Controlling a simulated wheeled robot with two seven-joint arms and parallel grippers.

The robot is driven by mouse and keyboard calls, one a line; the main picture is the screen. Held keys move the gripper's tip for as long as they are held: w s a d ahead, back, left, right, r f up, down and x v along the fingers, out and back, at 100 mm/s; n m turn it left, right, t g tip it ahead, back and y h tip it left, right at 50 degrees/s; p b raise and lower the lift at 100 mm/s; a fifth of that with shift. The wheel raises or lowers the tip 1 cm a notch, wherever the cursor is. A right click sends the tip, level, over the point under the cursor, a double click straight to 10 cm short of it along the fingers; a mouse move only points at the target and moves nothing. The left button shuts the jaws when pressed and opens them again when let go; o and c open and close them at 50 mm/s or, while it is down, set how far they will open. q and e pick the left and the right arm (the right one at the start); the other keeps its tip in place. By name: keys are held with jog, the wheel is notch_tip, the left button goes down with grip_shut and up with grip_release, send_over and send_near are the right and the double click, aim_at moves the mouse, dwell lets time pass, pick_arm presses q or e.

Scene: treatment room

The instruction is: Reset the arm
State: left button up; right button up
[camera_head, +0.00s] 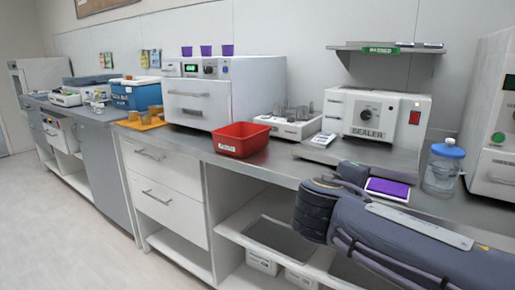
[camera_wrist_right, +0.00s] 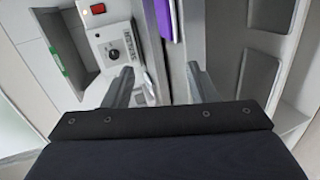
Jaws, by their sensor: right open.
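My right arm (camera_head: 400,235) comes in from the lower right of the head view and reaches over the front edge of the counter, by the purple-screened tablet. Its gripper is hidden in that view. In the right wrist view my right gripper (camera_wrist_right: 162,88) is open, its two grey fingers well apart with nothing between them. The white sealer (camera_wrist_right: 122,50) and the purple panel (camera_wrist_right: 168,18) lie beyond the fingers. My left gripper is not in view.
The counter holds a red bin (camera_head: 241,140), the sealer (camera_head: 375,117), a clear jar with blue lid (camera_head: 443,168), the tablet (camera_head: 388,189) and a white oven-like machine (camera_head: 222,95). A shelf (camera_head: 388,47) hangs above the sealer. Open floor (camera_head: 75,215) lies at the left.

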jog(key=s+d+f+m+g+y, duration=0.2)
jog(key=s+d+f+g+y, duration=0.15)
jog(key=s+f, duration=0.4)
jog(key=s+d+f+m+g+y, duration=0.2)
jog(key=s+d+f, duration=0.35)
jog(key=f, duration=0.25)
jog(key=s+a+f+m+y, duration=0.3)
jog(key=s+a+f+m, duration=0.1)
jog(key=s, duration=0.3)
jog(key=s+a+f+m+y, duration=0.4)
jog(key=s+f, duration=0.1)
jog(key=s, duration=0.2)
notch_tip(320, 180, up, 29)
jog(key=p, duration=2.8)
jog(key=shift+a+f+g, duration=0.15)
jog(key=shift+a+g, duration=0.05)
jog(key=shift+g, duration=0.15)
